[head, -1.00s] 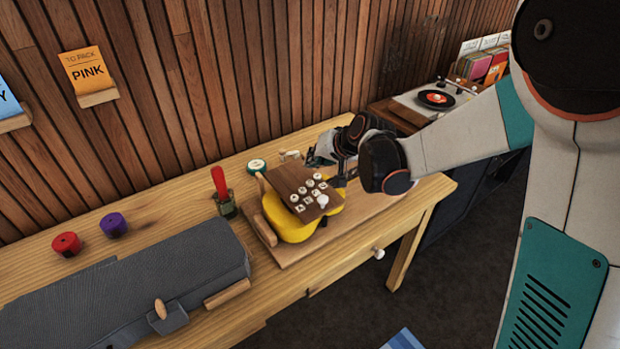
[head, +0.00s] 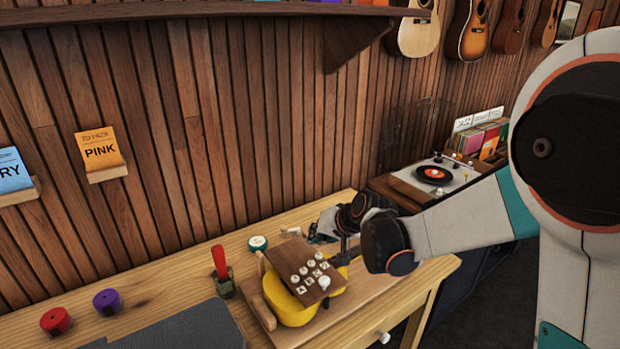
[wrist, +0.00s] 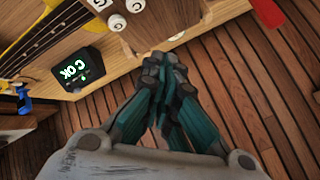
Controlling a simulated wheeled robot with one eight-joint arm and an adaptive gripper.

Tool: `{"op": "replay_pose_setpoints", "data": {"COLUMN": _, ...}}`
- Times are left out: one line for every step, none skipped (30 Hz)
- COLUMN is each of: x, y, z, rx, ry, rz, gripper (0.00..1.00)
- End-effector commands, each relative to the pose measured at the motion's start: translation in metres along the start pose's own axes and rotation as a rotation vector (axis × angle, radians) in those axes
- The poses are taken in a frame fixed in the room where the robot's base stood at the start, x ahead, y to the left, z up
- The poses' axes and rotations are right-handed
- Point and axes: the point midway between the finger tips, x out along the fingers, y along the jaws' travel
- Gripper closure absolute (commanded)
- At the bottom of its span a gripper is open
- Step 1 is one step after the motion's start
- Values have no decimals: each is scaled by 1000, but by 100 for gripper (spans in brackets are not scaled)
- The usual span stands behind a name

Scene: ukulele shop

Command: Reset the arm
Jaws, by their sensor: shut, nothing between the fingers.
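My gripper (wrist: 165,85) is shut and empty in the wrist view, with its teal fingers together. In the head view my gripper (head: 325,228) is small and partly hidden by my own arm, at the back of the wooden bench (head: 175,280). Beside it lies a yellow ukulele body (head: 291,309) on a wooden board. A brown block with several white tuner buttons (head: 299,259) sits over the ukulele. My arm stretches in from the right. In the wrist view a small black tuner (wrist: 78,70) shows lit green letters.
A red-handled tool in a green holder (head: 221,271), a red roll (head: 56,321) and a purple roll (head: 107,301) stand on the bench. A record player (head: 433,176) is behind my arm. A shelf (head: 200,9) juts from the wall above.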

Motion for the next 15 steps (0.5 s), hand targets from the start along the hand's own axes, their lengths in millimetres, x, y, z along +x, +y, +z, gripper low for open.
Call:
{"op": "replay_pose_setpoints", "data": {"x": -8, "y": 0, "z": 0, "rx": -3, "ry": 1, "rz": 7, "gripper": 100}}
{"op": "replay_pose_setpoints", "data": {"x": -14, "y": 1, "z": 1, "rx": -7, "ry": 2, "rz": 13, "gripper": 100}}
{"op": "replay_pose_setpoints", "data": {"x": -23, "y": 1, "z": 1, "rx": -13, "ry": 3, "rz": 23, "gripper": 100}}
{"op": "replay_pose_setpoints", "data": {"x": -31, "y": 2, "z": 2, "rx": -17, "ry": 4, "rz": 32, "gripper": 100}}
{"op": "replay_pose_setpoints", "data": {"x": -41, "y": 2, "z": 3, "rx": -22, "ry": 5, "rz": 42, "gripper": 100}}
{"op": "replay_pose_setpoints", "data": {"x": -54, "y": 4, "z": 4, "rx": -31, "ry": 7, "rz": 57, "gripper": 100}}
{"op": "replay_pose_setpoints", "data": {"x": -64, "y": 5, "z": 6, "rx": -37, "ry": 8, "rz": 68, "gripper": 100}}
{"op": "replay_pose_setpoints", "data": {"x": -75, "y": 6, "z": 8, "rx": -44, "ry": 9, "rz": 81, "gripper": 100}}
{"op": "replay_pose_setpoints", "data": {"x": -88, "y": 8, "z": 11, "rx": -52, "ry": 10, "rz": 96, "gripper": 100}}
{"op": "replay_pose_setpoints", "data": {"x": -98, "y": 9, "z": 14, "rx": -59, "ry": 11, "rz": 108, "gripper": 100}}
{"op": "replay_pose_setpoints", "data": {"x": -108, "y": 10, "z": 17, "rx": -65, "ry": 12, "rz": 120, "gripper": 100}}
{"op": "replay_pose_setpoints", "data": {"x": -121, "y": 12, "z": 20, "rx": -73, "ry": 13, "rz": 136, "gripper": 100}}
{"op": "replay_pose_setpoints", "data": {"x": -131, "y": 14, "z": 24, "rx": -80, "ry": 14, "rz": 148, "gripper": 100}}
{"op": "replay_pose_setpoints", "data": {"x": -140, "y": 16, "z": 27, "rx": -85, "ry": 15, "rz": 160, "gripper": 100}}
{"op": "replay_pose_setpoints", "data": {"x": -152, "y": 19, "z": 32, "rx": -94, "ry": 16, "rz": 176, "gripper": 100}}
